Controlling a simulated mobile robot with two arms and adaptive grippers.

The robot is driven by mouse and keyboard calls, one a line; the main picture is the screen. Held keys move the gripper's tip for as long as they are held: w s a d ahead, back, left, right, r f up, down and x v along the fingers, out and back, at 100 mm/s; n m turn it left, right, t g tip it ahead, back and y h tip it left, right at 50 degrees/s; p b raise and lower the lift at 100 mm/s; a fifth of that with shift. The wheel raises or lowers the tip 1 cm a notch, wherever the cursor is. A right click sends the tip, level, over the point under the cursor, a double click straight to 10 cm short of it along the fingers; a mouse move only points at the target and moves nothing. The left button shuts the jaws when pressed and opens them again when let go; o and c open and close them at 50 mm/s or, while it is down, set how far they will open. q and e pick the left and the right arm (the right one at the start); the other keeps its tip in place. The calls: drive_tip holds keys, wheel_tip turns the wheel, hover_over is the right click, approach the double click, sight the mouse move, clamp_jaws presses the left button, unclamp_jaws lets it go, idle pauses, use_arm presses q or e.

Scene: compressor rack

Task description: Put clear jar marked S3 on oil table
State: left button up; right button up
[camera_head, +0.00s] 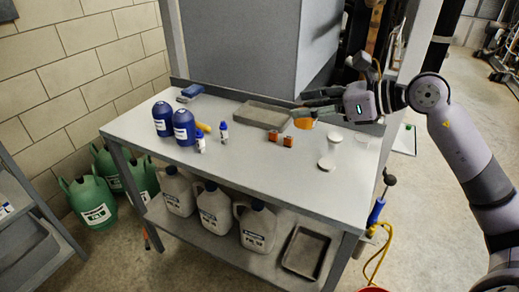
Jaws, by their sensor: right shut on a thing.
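My right gripper (316,104) comes in from the right over the back right part of the grey table (270,188). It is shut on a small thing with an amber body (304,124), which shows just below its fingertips. The fingers hide its upper part. No S3 marking can be read on it, so I cannot tell for sure that it is the clear jar. It seems to be held above the tabletop. My left gripper is out of view.
Two small amber jars (281,138) stand mid-table, with pale round items (326,162) to the right. A grey tray (262,115) lies at the back. Blue bottles (183,127) stand at the left. The table's front middle is clear.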

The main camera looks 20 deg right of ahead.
wheel_tip(320, 180, down, 19)
drive_tip(key=shift+f, duration=0.1)
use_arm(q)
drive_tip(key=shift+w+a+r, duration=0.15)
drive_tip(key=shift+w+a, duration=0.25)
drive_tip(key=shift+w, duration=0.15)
use_arm(e)
drive_tip(key=shift+a, duration=0.1)
drive_tip(key=shift+f, duration=0.15)
drive_tip(key=o, duration=0.9)
